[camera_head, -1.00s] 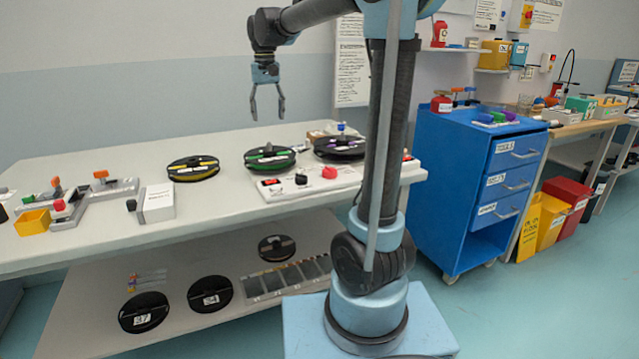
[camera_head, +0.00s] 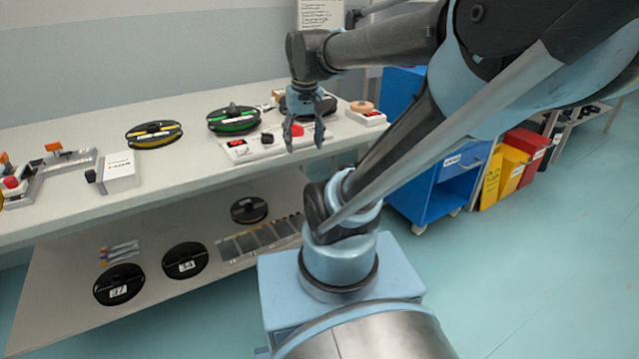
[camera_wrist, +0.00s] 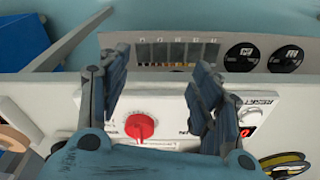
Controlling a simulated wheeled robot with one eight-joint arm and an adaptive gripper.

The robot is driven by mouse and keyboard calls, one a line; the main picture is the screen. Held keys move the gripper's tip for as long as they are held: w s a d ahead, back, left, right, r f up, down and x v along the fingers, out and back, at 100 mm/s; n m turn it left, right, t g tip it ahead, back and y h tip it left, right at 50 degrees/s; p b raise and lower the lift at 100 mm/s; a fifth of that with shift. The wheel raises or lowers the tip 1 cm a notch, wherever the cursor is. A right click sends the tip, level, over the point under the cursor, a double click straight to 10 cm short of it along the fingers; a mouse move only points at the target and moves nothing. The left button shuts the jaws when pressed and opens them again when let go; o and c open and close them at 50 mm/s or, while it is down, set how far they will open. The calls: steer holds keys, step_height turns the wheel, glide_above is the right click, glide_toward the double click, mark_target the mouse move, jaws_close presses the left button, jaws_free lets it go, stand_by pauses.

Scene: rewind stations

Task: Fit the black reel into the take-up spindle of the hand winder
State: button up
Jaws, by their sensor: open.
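Several black reels are in view, and I cannot tell which is the task's one. On the lower shelf lie reels labelled 37 (camera_head: 119,285) and 34 (camera_head: 185,261), and a smaller dark reel (camera_head: 249,210). On the table lie dark reels with yellow (camera_head: 154,134) and green (camera_head: 233,118) windings. Another (camera_head: 296,104) is partly hidden behind my gripper. I cannot clearly make out the hand winder or its take-up spindle. My gripper (camera_head: 304,138) is open and empty, pointing down above the table's front edge, near a white panel (camera_head: 262,147) with a red knob (camera_wrist: 140,126).
At the table's left are grey fixtures with orange knobs (camera_head: 53,147) and a white box (camera_head: 120,172). A slotted tray (camera_head: 262,241) lies on the lower shelf. A blue cabinet (camera_head: 430,195) and coloured bins (camera_head: 513,165) stand to the right. Open floor lies at the right.

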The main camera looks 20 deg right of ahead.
steer(key=s+d+f, duration=0.2)
steer(key=s+f, duration=0.6)
steer(key=f, duration=0.2)
steer(key=shift+d+t, duration=0.3)
steer(key=shift+d, duration=0.1)
steer(key=shift+w, duration=0.1)
steer(key=shift+w+f, duration=0.2)
steer(key=shift+w, duration=0.25)
